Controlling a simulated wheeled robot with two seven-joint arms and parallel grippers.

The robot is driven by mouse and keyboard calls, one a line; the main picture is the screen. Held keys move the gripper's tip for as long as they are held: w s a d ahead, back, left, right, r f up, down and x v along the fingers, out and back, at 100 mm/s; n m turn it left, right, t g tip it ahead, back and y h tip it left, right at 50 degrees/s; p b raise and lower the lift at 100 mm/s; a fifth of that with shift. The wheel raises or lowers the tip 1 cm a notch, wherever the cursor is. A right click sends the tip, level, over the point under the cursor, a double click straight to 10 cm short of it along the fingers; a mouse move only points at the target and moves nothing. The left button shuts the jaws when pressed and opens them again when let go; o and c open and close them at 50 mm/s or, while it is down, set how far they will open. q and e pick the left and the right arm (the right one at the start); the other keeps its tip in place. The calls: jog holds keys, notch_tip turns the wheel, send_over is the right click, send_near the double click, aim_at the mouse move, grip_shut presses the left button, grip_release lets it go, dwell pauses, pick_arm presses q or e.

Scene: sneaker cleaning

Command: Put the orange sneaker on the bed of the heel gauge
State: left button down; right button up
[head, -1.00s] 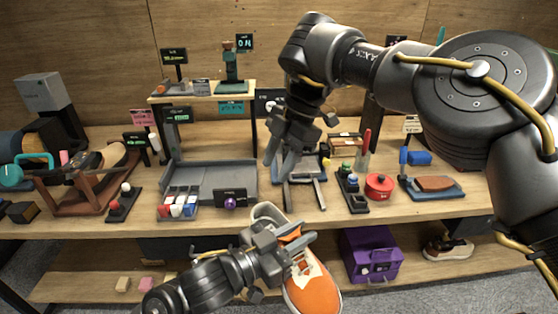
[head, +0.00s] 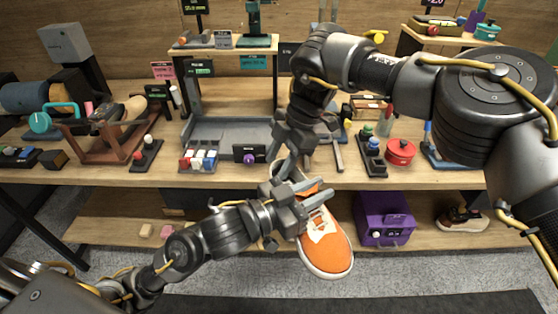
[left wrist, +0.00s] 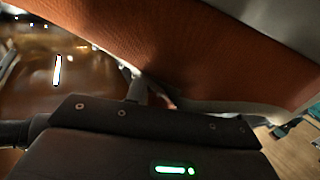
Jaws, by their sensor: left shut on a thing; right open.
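The orange sneaker (head: 325,250) with white laces and sole hangs in front of the bench edge, toe down. My left gripper (head: 314,194) is shut on its upper part; in the left wrist view the sneaker (left wrist: 190,50) fills the top, close up. My right gripper (head: 285,168) is open just above and left of it, overlapping it in the picture; I cannot tell whether they touch. A grey low-walled bed (head: 230,130) lies on the bench behind, left of the grippers. I cannot tell for sure whether it belongs to the heel gauge.
Coloured blocks (head: 198,160) and a purple-knobbed box (head: 249,154) stand at the grey bed's front. A purple case (head: 384,217) and another shoe (head: 461,219) are on the lower shelf.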

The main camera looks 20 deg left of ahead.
jog(key=shift+f, duration=0.25)
grip_shut()
pick_arm(q)
jog(key=c, duration=1.1)
grip_release()
pick_arm(e)
jog(key=shift+s+a, duration=0.1)
